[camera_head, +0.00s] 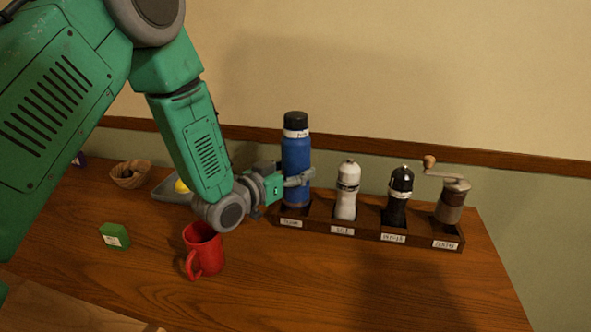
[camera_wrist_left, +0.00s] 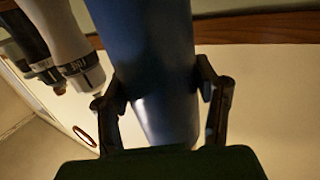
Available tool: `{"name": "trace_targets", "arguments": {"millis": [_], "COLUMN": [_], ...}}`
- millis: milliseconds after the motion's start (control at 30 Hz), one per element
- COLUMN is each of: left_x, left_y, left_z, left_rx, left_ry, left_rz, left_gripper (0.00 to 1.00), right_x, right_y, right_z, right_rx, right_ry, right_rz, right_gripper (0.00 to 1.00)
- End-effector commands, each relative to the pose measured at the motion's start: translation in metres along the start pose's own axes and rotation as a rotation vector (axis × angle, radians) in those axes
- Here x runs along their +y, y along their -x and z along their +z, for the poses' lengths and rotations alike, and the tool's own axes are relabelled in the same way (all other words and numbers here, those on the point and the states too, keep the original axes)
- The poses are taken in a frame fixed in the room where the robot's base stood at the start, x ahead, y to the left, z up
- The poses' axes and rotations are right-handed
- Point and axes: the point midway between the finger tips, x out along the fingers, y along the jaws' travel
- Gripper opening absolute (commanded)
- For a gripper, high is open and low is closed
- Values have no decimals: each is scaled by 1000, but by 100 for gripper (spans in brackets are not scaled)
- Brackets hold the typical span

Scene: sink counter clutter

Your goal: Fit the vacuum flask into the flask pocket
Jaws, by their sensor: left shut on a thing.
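The blue vacuum flask (camera_head: 296,158) with a black cap stands upright at the left end of the dark wooden rack (camera_head: 368,235), over the leftmost labelled pocket. Its base is hidden behind the rack's front wall, so I cannot tell how deep it sits. My left gripper (camera_head: 299,178) is shut on the flask at mid-body. In the left wrist view the flask (camera_wrist_left: 152,60) fills the space between the two fingers (camera_wrist_left: 163,100). My right gripper is not in view.
The rack also holds a white mill (camera_head: 347,192), a black mill (camera_head: 398,196) and a coffee grinder (camera_head: 452,200). A red mug (camera_head: 203,250) stands in front of my left arm. A green box (camera_head: 115,236), woven bowl (camera_head: 130,174) and grey tray (camera_head: 168,192) lie left. The right front counter is clear.

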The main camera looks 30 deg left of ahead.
Motion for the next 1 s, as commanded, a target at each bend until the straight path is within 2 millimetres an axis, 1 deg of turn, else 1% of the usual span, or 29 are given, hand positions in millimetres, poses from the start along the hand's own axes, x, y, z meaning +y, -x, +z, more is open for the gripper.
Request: {"name": "trace_targets", "arguments": {"millis": [267, 1000], "left_x": [0, 0], "left_y": [-1, -2], "left_z": [1, 18], "left_rx": [3, 4], "left_ry": [-1, 0], "left_rz": [0, 0], "left_gripper": [5, 5], "right_x": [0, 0], "right_y": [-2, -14], "right_z": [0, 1], "right_rx": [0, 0], "right_ry": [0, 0], "right_rz": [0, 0], "right_gripper": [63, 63]}}
